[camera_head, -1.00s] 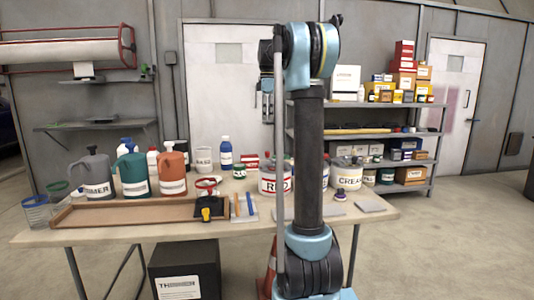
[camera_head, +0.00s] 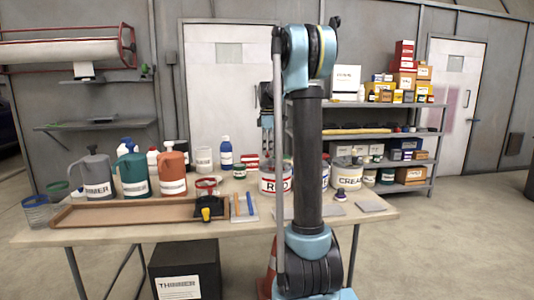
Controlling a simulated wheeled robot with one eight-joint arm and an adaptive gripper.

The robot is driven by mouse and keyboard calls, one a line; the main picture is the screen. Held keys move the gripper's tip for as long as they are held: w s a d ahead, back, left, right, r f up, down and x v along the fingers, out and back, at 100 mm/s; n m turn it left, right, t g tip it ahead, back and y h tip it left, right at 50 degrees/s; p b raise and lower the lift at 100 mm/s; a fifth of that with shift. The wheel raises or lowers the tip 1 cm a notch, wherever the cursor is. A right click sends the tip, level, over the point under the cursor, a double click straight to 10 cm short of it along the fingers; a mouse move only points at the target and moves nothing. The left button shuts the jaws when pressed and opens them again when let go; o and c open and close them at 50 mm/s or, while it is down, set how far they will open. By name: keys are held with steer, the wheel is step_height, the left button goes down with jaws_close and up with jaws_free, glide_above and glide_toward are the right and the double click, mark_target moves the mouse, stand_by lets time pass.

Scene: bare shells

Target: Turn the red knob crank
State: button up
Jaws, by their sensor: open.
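I cannot clearly pick out a crank with a red knob. The paint can marked RED (camera_head: 268,184) stands on the workbench, partly hidden behind my upright arm. A small red-rimmed item (camera_head: 207,183) sits left of it, too small to make out. My gripper (camera_head: 268,143) hangs left of my arm column, above and behind the can in the picture. It is open, small and partly hidden by my arm, and I see nothing between its fingers.
The workbench (camera_head: 120,234) holds several jugs (camera_head: 135,172) at left, a wooden tray (camera_head: 130,212), a black tool with a yellow knob (camera_head: 207,211) and a cream can (camera_head: 347,177). A stocked shelf (camera_head: 430,165) stands behind. Bare bench shows at the front.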

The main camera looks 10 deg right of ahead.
steer(key=shift+f, duration=0.65)
jaws_close()
